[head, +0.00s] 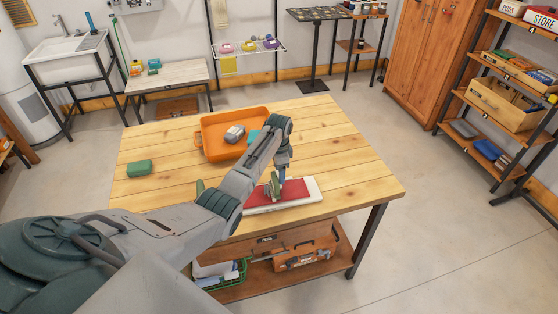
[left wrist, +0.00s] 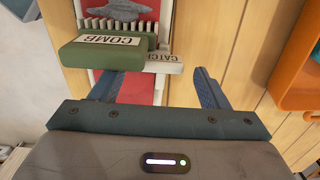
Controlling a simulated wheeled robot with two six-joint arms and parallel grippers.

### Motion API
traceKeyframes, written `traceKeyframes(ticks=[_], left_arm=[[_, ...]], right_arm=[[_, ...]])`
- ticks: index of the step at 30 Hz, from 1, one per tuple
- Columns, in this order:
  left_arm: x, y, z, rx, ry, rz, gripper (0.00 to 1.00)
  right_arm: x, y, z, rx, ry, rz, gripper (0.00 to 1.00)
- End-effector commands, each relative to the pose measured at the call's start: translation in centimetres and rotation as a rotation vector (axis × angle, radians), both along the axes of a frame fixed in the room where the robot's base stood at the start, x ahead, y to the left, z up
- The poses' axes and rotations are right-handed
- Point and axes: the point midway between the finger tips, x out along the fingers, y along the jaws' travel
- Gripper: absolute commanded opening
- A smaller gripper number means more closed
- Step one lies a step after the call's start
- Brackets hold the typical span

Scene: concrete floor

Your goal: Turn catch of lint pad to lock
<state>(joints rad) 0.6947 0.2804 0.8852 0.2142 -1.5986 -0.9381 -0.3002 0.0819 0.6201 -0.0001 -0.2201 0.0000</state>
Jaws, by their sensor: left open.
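The lint pad is a red pad on a white board (head: 315,190) near the front right of the wooden table. In the left wrist view its red face (left wrist: 135,88) shows in part. A white catch (left wrist: 170,66) labelled "CATCH" sticks out to the right from under a green comb block (left wrist: 100,55) labelled "COMB". My left gripper (head: 277,187) is over the pad, pointing down. In the left wrist view its blue fingers (left wrist: 160,88) are apart and empty, with the catch just ahead of them. I cannot tell whether they touch it. My right gripper is not in view.
An orange tray (head: 205,121) with a grey item (head: 234,133) and a teal item stands behind my left arm. A green block (head: 139,168) lies at the table's left. The table's right side is clear. Shelves (head: 505,130) stand at the far right.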

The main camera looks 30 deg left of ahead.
Motion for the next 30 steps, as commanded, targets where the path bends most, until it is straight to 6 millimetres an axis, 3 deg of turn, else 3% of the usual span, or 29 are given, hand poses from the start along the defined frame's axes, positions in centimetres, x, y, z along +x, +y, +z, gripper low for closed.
traceKeyframes(ticks=[9,15,30], left_arm=[[0.1,0.0,6.0,0.001,-0.005,-0.001,0.69],[0.0,0.0,8.7,0.001,-0.004,0.0,0.69],[0.0,0.0,9.5,0.001,-0.001,-0.001,0.69]], right_arm=[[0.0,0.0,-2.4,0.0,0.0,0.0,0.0],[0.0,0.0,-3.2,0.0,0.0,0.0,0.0],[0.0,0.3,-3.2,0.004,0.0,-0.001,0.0]])
